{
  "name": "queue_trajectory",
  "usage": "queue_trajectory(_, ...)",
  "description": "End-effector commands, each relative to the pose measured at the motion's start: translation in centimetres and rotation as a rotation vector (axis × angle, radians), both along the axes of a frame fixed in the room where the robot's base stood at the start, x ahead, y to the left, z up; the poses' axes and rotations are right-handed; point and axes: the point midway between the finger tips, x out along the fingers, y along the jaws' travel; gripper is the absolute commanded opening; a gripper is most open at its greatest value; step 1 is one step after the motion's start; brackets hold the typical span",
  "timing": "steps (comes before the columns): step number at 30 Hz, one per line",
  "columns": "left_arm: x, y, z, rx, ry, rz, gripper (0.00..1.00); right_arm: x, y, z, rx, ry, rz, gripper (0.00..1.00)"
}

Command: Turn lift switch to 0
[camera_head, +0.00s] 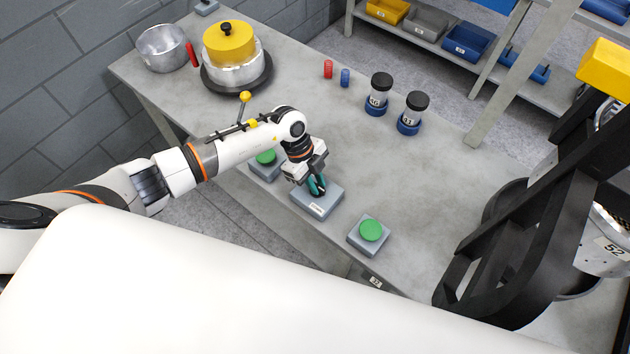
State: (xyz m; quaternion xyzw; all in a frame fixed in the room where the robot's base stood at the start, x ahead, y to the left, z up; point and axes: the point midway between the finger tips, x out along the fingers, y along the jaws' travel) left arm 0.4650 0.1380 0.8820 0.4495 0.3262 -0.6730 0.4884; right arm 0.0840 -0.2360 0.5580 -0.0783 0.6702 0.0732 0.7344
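The lift switch is a grey box (318,205) with a white label on its front, near the front edge of the grey table. My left gripper (317,185) points down right over the top of this box, with its teal fingertips at the switch knob. The fingers hide most of the knob, so I cannot read its position or tell whether they are closed on it. My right gripper is not in view.
Green push buttons on grey boxes flank the switch, one at left (265,157) and one at right (370,231). Behind are black-capped jars (379,92), small red and blue parts, and a yellow-topped stack (230,45). A black frame (540,200) stands at right.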

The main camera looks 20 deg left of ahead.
Motion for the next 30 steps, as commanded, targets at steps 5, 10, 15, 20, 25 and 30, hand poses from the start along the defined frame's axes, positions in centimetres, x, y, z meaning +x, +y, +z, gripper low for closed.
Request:
queue_trajectory(5,-0.1,0.0,-0.1,0.000,0.001,0.003,0.37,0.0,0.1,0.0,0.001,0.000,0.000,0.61)
queue_trajectory(10,-0.1,0.0,-0.1,0.000,0.001,0.004,0.37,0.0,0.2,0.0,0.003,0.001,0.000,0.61)
queue_trajectory(15,0.1,0.5,0.8,0.001,-0.003,0.004,0.37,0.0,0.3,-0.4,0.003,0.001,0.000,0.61)
queue_trajectory(20,0.5,1.6,3.3,0.001,-0.005,0.004,0.37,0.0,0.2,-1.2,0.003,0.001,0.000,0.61)
queue_trajectory(25,0.9,3.0,6.8,0.002,-0.006,0.004,0.37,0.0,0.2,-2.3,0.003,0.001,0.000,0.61)
queue_trajectory(30,1.2,3.9,9.4,0.000,-0.003,0.004,0.37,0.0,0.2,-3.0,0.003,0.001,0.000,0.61)
